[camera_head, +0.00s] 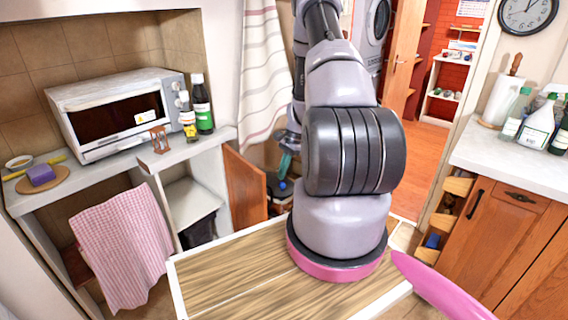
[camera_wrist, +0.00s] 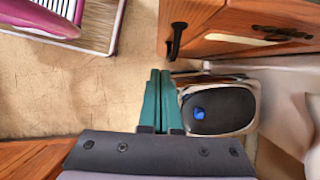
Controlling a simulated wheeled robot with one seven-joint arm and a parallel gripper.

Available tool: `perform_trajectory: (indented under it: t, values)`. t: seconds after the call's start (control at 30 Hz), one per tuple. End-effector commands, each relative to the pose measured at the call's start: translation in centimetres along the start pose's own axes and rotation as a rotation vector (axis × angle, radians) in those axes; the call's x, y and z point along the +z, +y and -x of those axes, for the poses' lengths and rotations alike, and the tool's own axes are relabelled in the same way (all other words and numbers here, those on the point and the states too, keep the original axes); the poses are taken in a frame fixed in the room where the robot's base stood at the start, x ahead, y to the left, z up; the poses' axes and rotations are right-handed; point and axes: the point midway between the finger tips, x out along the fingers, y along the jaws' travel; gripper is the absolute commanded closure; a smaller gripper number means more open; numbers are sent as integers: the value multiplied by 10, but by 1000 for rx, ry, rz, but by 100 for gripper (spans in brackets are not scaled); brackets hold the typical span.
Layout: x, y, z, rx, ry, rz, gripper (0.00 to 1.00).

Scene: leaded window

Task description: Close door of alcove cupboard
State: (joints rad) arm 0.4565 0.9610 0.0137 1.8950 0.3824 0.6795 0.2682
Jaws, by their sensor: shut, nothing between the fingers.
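The alcove cupboard's wooden door (camera_head: 245,187) stands open under the alcove counter, jutting out from the compartment opening. In the wrist view, the door (camera_wrist: 225,25) is at the upper right, with a black handle (camera_wrist: 177,40) on its side facing my fingers. My gripper (camera_wrist: 160,72) has teal fingers pressed together, empty, just below the handle in that view. I see a gap in the picture between the fingertips and the handle. In the head view, my gripper (camera_head: 287,150) is right of the door, partly hidden by my arm.
A dark bin-like object (camera_wrist: 222,112) with a blue item stands close beside my fingers. A pink checked towel (camera_head: 122,245) hangs from the counter (camera_head: 160,155), left of the cupboard. A striped curtain (camera_head: 262,70) hangs behind. Bare floor (camera_wrist: 75,95) lies left of my fingers.

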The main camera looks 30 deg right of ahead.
Motion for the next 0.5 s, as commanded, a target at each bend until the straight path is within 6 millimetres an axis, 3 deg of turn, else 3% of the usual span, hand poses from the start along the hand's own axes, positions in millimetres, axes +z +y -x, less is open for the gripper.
perform_trajectory:
  t: [0.17,0.3,0.5]
  values:
    - [0,1,-39,1,-3,-1,100]
    - [22,0,-44,-1,0,1,100]
    - [36,0,-50,-1,0,1,100]
